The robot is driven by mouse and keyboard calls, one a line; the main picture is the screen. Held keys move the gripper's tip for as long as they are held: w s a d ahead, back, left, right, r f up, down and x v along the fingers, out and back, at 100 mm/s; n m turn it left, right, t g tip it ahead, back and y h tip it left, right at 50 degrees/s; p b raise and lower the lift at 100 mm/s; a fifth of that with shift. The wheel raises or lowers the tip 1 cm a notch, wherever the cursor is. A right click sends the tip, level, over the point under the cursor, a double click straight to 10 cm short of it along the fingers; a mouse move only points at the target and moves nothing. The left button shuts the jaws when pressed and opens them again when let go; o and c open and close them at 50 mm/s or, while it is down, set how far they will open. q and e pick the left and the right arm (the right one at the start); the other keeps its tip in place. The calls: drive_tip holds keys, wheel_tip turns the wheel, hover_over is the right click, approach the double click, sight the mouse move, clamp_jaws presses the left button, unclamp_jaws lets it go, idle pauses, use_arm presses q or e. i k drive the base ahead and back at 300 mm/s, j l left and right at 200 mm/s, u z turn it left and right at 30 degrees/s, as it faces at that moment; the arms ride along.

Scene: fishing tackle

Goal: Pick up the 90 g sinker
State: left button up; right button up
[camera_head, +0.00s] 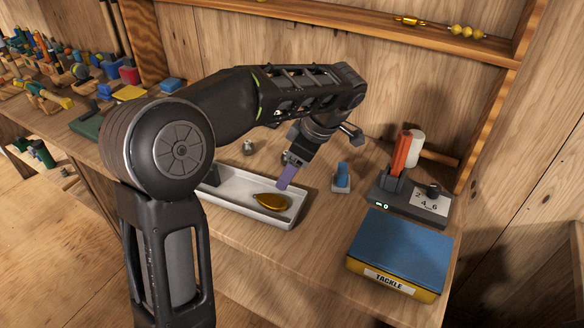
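No marking shows which piece is the 90 g sinker. A small grey metal piece (249,147), possibly a sinker, stands on the bench behind the white tray (237,205). Another small grey shape (284,157) is partly hidden by my wrist. My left gripper (284,182) points down over the right part of the tray, near a gold spoon-shaped lure (271,202) lying in it. One purple finger is clear, and I cannot tell whether the gripper is open or shut. Nothing is visibly held. My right gripper is not in view.
A dark scale-like device (410,203) with an orange part stands at the right. In front is a blue-topped TACKLE box (402,249). A small blue item (342,175) stands between tray and device. Above is a shelf (370,27). Lures and boxes crowd the left.

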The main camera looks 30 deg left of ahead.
sight(248, 148)
drive_tip(key=j+z, duration=0.3)
drive_tip(key=j, duration=0.55)
drive_tip(key=j+z, duration=0.3)
drive_tip(key=j, duration=0.55)
drive_tip(key=k, duration=0.05)
